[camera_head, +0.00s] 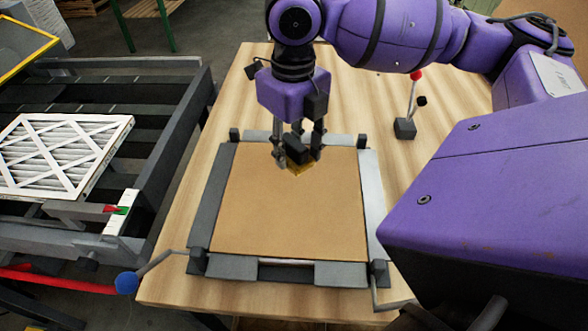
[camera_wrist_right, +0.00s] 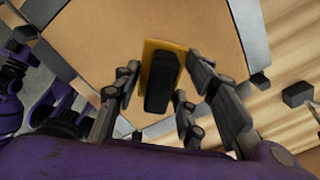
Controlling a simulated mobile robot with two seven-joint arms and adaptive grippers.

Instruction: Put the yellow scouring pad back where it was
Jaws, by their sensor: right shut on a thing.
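The yellow scouring pad (camera_head: 302,169) has a black block-like handle on its top. My right gripper (camera_head: 297,150) is shut on it, and the pad is over the far part of a brown square panel (camera_head: 290,215). In the right wrist view the pad (camera_wrist_right: 151,46) shows as a yellow edge around the black handle (camera_wrist_right: 160,82), between the fingers of my gripper (camera_wrist_right: 165,76). I cannot tell whether the pad touches the panel. My left gripper is not in view.
A grey frame (camera_head: 205,205) with corner blocks surrounds the panel on a wooden table (camera_head: 175,272). A red-knobbed lever (camera_head: 405,127) stands at the back right. A white pleated filter (camera_head: 60,150) lies on a dark roller conveyor (camera_head: 165,125) at the left.

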